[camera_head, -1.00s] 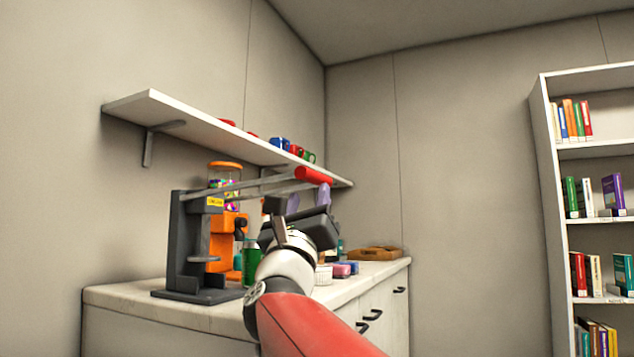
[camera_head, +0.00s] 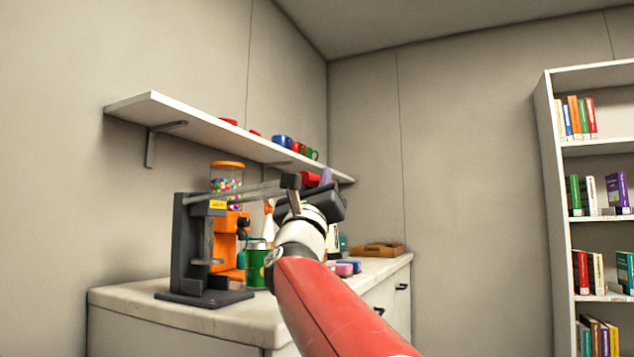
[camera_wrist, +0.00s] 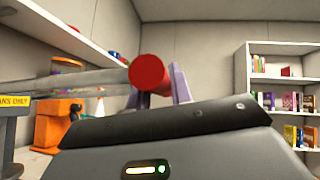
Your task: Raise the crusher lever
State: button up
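The crusher (camera_head: 187,240) is a dark grey upright press on the counter, with a yellow label. Its grey lever (camera_head: 250,190) reaches right, nearly level, and ends in a red handle (camera_head: 311,178). In the wrist view the round end of the red handle (camera_wrist: 150,73) and the grey bar (camera_wrist: 80,82) behind it are seen close up. My gripper (camera_head: 308,188) is at the handle, with its purple fingers pointing up. In the wrist view the fingers (camera_wrist: 160,92) stand apart on either side of the handle; contact cannot be told. The left finger is partly hidden behind the handle.
A wall shelf (camera_head: 210,128) with several mugs hangs above the lever. An orange candy dispenser (camera_head: 227,240) and a green can (camera_head: 257,266) stand beside the crusher on the counter (camera_head: 160,310). A bookcase (camera_head: 549,200) is at the right.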

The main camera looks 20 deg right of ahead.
grip_shut()
jog(key=shift+r, duration=0.1)
